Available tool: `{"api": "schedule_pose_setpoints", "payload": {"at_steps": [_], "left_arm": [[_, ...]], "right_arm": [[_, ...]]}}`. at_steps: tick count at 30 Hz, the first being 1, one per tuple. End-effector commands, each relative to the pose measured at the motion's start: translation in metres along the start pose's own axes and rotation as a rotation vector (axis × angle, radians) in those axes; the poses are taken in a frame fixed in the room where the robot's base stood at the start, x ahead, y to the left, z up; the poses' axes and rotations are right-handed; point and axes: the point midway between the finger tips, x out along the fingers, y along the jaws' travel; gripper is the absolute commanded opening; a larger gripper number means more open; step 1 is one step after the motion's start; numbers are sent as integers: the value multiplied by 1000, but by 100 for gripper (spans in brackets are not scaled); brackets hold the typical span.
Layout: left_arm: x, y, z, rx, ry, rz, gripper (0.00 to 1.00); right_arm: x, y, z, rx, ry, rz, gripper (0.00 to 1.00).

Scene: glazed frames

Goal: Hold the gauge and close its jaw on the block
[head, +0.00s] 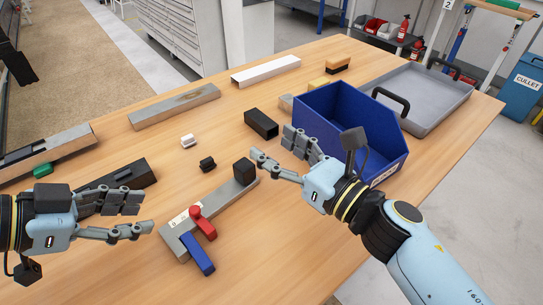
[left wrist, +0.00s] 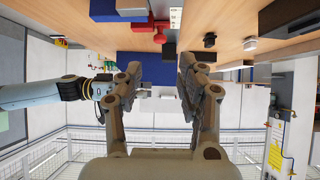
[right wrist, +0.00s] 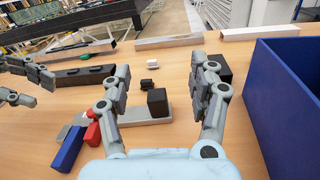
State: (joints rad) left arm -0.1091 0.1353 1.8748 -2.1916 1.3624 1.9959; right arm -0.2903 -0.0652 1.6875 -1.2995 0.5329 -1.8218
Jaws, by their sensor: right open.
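The gauge (head: 228,194) is a grey bar lying diagonally on the table, with a red jaw and knob (head: 203,220) and a blue jaw (head: 197,254) at its near end. A black block (head: 244,172) sits at its far end; it also shows in the right wrist view (right wrist: 157,103). I cannot tell whether it is part of the gauge. My left gripper (head: 146,215) is open and empty, left of the gauge's near end. My right gripper (head: 270,146) is open and empty, beside the black block on its right; its fingers (right wrist: 160,90) are spread in the right wrist view.
A blue bin (head: 335,115) stands close behind my right gripper. A grey tray (head: 430,98) lies beyond it. A long black block (head: 261,124), a small black piece (head: 207,164) and a white piece (head: 188,140) lie behind the gauge. Metal bars lie further back. The table's front is clear.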

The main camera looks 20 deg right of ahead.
Motion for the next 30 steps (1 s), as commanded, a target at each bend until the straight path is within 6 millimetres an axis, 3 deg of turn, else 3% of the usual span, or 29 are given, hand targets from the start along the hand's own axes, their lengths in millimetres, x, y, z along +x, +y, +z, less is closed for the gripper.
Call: {"api": "schedule_pose_setpoints", "payload": {"at_steps": [3,8,19,24,30], "left_arm": [[0,0,0,0,0,0,38],[0,0,0,0,0,0,38],[0,0,0,0,0,0,38],[0,0,0,0,0,0,38],[0,0,0,0,0,0,38]], "right_arm": [[-3,15,-7,-89,9,9,61],[-4,19,-19,-126,15,14,61],[-5,9,-91,-123,17,13,61],[32,9,-88,-125,10,12,61],[60,9,-89,-125,12,12,61]]}}
